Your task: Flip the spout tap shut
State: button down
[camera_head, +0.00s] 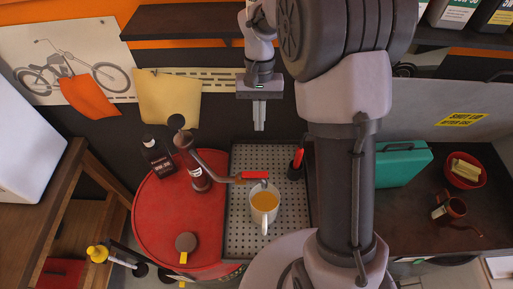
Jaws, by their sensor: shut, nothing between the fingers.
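The spout (220,171) reaches right from a hand pump (196,172) on a red drum (156,218). The tap's red lever (255,175) lies level along the spout's outer end. A white mug (264,217) with amber liquid stands upright below the spout end, on a perforated metal tray (242,242). I cannot tell whether liquid is flowing. My gripper (260,128) points down, shut and empty, above the tray's far edge. It is clear of the lever, which appears lower and nearer in the picture.
A red-handled tool (298,159) stands at the tray's right edge. A dark bottle (158,162) and round cap (186,242) are on the drum. A green case (402,164) and red bowl (466,170) sit right, behind my arm. A dark shelf (185,22) runs above.

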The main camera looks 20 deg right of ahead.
aim_at(253, 175)
jog(key=shift+s, duration=0.1)
jog(key=s+a+f+p, duration=0.1)
jog(key=s+a+f, duration=0.1)
jog(key=s+f, duration=0.4)
jog(key=x, duration=0.3)
jog(key=shift+w+f, duration=0.4)
jog(key=shift+d, duration=0.15)
jog(key=shift+s+d+m, duration=0.1)
jog(key=shift+s+m, duration=0.05)
jog(key=shift+m, duration=0.15)
